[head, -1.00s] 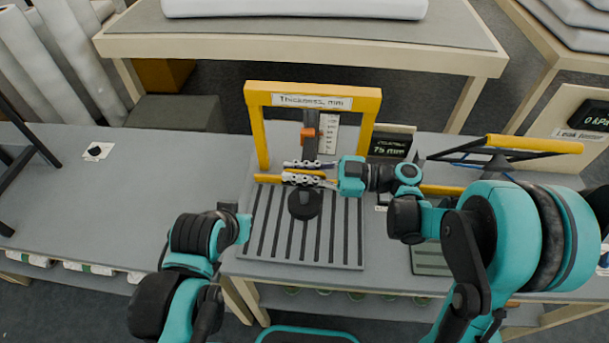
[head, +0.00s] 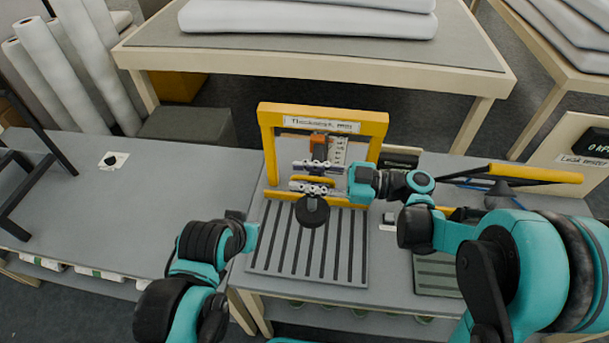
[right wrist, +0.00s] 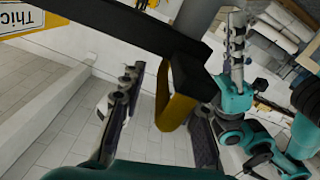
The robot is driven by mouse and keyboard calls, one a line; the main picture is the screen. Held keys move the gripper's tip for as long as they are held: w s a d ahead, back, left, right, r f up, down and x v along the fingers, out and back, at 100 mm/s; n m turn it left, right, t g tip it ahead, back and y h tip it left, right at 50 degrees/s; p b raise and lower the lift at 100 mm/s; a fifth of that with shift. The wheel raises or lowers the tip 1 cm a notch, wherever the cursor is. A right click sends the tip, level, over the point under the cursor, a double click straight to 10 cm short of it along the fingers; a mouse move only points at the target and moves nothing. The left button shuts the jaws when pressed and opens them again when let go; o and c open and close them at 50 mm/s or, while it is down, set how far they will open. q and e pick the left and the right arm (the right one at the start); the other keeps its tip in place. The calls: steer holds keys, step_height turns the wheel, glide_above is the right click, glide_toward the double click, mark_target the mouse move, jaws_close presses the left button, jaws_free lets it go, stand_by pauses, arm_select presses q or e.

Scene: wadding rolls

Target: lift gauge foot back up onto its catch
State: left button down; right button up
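The thickness gauge is a yellow frame (head: 267,150) over a slatted grey plate (head: 275,240). An orange block (head: 318,145) sits high on its dark column beside a white scale (head: 338,150). The round black foot (head: 312,211) hangs below, seemingly clear of the plate. My right gripper (head: 314,177) reaches in from the right, its fingers apart above and below a yellow grip bar. The right wrist view shows the bar (right wrist: 178,100) between the fingers, with a gap on one side; contact on the other is unclear. The catch is not distinguishable. My left gripper (head: 240,222) is left of the plate, fingers unclear.
A leak tester (head: 585,155) with a yellow-barred black device (head: 535,173) stands at right. A small display (head: 400,158) sits beside the frame, partly hidden. White rolls (head: 85,60) lean at back left. The left tabletop (head: 150,200) is mostly clear.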

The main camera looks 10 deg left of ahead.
steer(key=d, duration=1.2)
steer(key=s+f+m+t+h, duration=0.35)
steer(key=f+m+h, duration=0.4)
steer(key=m, duration=0.35)
steer(key=s+d+f+m+t+h, duration=0.1)
steer(key=s+d+m+t+h, duration=0.1)
steer(key=s+d+m+h, duration=0.1)
steer(key=s+d+f+m+t+h+b, duration=0.1)
steer(key=s+d+m+h, duration=0.2)
steer(key=d+m+h, duration=0.3)
steer(key=d+h, duration=0.1)
steer(key=d, duration=0.2)
steer(key=shift+d+f+t, duration=0.3)
steer(key=shift+f+t, duration=0.05)
steer(key=shift+f, duration=0.05)
